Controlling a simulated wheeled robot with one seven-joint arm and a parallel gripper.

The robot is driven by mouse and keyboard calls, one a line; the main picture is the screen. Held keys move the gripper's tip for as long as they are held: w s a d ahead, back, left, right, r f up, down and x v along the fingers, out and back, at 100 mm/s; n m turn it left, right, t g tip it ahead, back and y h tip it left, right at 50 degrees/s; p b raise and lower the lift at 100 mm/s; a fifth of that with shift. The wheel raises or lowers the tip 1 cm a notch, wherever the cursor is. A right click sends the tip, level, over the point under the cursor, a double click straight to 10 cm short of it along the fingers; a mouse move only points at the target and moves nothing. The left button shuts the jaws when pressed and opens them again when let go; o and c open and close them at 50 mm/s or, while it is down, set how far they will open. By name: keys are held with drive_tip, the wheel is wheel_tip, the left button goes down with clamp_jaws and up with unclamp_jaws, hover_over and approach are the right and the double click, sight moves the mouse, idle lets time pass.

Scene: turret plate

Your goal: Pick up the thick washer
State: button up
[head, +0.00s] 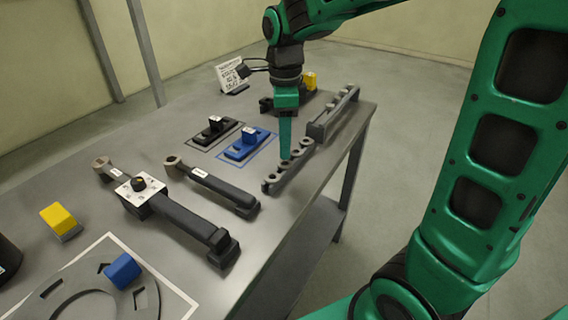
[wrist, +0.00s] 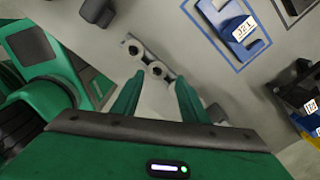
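A narrow grey rack (head: 272,184) near the table's right edge bears several small dark rings or washers in a row. Which of them is the thick washer I cannot tell. My gripper (head: 285,152) points down over the middle of this row, its fingertips close to the rack, and hides part of it. In the wrist view, my gripper (wrist: 158,88) is open, its two green fingers apart with nothing visibly held between them. Two ring-shaped pieces on the rack (wrist: 146,60) show just beyond and between the fingertips. Contact cannot be made out.
A taller grey block (head: 330,118) continues the row behind. Blue (head: 243,146) and black (head: 215,130) holders stand left in outlined squares. Two wrench-like tools (head: 175,208) (head: 215,188) lie in front of them. A yellow block (head: 58,217) and a blue block (head: 122,270) are nearer.

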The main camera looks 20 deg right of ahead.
drive_tip(key=shift+s+f, duration=0.1)
drive_tip(key=shift+f, duration=2.15)
drive_tip(key=c, duration=0.8)
